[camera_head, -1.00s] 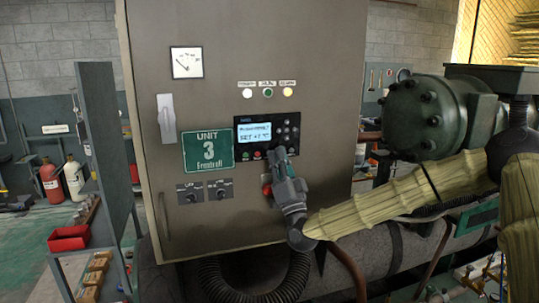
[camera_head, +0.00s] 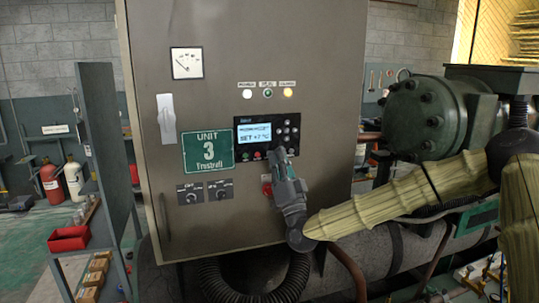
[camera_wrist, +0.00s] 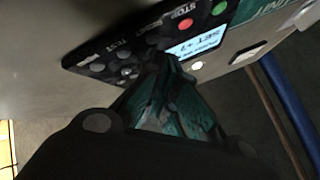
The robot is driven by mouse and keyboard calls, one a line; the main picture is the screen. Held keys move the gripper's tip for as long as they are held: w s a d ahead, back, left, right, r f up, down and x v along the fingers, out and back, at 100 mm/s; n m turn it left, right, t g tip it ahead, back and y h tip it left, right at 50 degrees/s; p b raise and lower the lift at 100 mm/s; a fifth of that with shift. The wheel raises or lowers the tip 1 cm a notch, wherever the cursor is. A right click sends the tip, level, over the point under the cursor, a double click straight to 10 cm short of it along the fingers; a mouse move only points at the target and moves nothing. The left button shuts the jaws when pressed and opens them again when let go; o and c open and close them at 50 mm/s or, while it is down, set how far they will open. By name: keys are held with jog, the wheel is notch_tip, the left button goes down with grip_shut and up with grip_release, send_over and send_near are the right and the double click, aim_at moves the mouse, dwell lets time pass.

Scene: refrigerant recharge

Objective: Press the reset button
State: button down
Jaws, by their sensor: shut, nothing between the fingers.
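The dark control panel (camera_head: 246,121) is on the grey cabinet door, with a lit display (camera_head: 254,136) and several small buttons. In the wrist view, a row of labelled buttons runs along the panel edge, with a red stop button (camera_wrist: 186,24) and a green button (camera_wrist: 219,8). A blurred label that seems to read RESET sits beside the red one, over a dark button (camera_wrist: 152,40). My gripper (camera_head: 280,153) is shut and empty, its tips at the panel's lower right. In the wrist view its tips (camera_wrist: 171,62) overlap the panel; whether they touch cannot be told.
A red switch (camera_head: 267,188) sits left of my gripper, and two knobs (camera_head: 205,193) are below the green Unit 3 sign (camera_head: 208,150). Three indicator lamps (camera_head: 268,93) are above the panel. A green compressor (camera_head: 415,113) stands right of the cabinet.

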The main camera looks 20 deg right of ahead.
jog(key=shift+w+b, duration=0.75)
jog(key=shift+b, duration=0.1)
dwell(0.9)
jog(key=shift+s, duration=0.15)
jog(key=shift+s+b, duration=0.45)
jog(key=shift+s, duration=0.15)
jog(key=s+b, duration=0.1)
jog(key=s, duration=0.4)
jog(key=shift+d, duration=0.1)
dwell(0.6)
dwell(0.4)
